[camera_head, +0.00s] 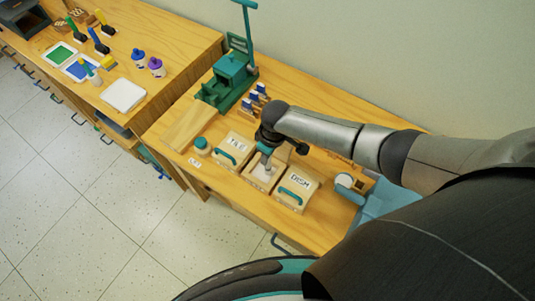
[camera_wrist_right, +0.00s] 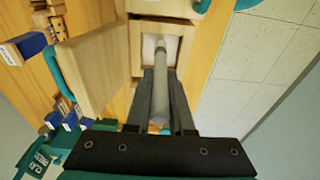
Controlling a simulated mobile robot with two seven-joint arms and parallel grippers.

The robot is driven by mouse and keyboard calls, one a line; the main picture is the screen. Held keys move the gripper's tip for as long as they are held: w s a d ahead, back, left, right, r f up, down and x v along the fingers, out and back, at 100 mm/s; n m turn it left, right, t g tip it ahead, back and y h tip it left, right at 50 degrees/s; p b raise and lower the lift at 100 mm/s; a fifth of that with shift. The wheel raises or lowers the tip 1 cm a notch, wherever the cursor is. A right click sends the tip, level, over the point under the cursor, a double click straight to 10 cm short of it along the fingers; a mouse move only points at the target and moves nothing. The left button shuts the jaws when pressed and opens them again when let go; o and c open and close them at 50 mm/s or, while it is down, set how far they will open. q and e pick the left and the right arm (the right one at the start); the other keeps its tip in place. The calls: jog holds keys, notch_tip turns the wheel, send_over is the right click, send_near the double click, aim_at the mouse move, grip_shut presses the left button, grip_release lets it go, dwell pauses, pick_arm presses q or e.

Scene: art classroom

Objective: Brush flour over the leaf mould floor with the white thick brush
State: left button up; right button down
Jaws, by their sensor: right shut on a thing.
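My right gripper (camera_head: 267,146) points down over an open wooden box (camera_head: 252,183) between two lidded boxes. In the right wrist view my right gripper (camera_wrist_right: 162,85) is shut on a pale, thick rod-shaped handle (camera_wrist_right: 160,104), which I take for the white thick brush. The brush's far end reaches into the open box (camera_wrist_right: 138,62), over its whitish floor (camera_wrist_right: 150,46). I cannot tell whether its tip touches the floor. A leaf shape or loose flour cannot be made out. My left gripper is not in view.
Lidded boxes with teal handles stand left (camera_head: 233,145) and right (camera_head: 298,186) of the open box. A raised wooden lid (camera_wrist_right: 92,58) is close beside my gripper. A teal machine (camera_head: 230,75) stands behind. The second table (camera_head: 180,45) holds paints and brushes.

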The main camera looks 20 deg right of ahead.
jog(key=shift+r+p, duration=1.25)
jog(key=shift+r, duration=2.8)
